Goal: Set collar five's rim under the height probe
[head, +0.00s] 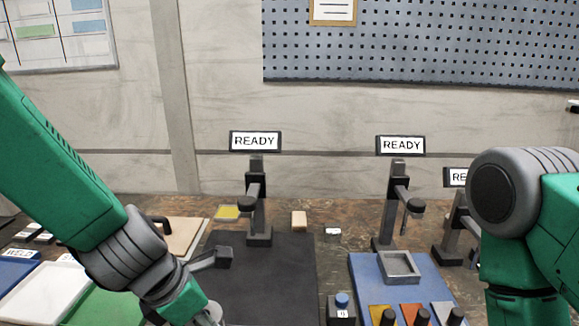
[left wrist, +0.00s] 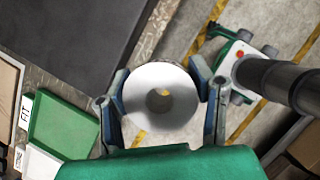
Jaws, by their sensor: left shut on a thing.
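A pale grey round collar (left wrist: 160,118) with a hole through its middle is between the two fingers of my left gripper (left wrist: 160,78), which is shut on it. No number shows on the collar. In the left wrist view floor shows behind it, beside the table edge. In the head view only part of my left gripper (head: 207,314) shows at the bottom edge, and the collar is out of frame. Several stands with READY signs are at the back. The middle stand (head: 390,205) carries a thin downward rod that looks like a probe. My right gripper is out of frame.
A dark mat (head: 270,280) lies before the left stand (head: 257,205). A green tray (left wrist: 65,128) lies near a FIT label (left wrist: 25,110). A wall stands behind.

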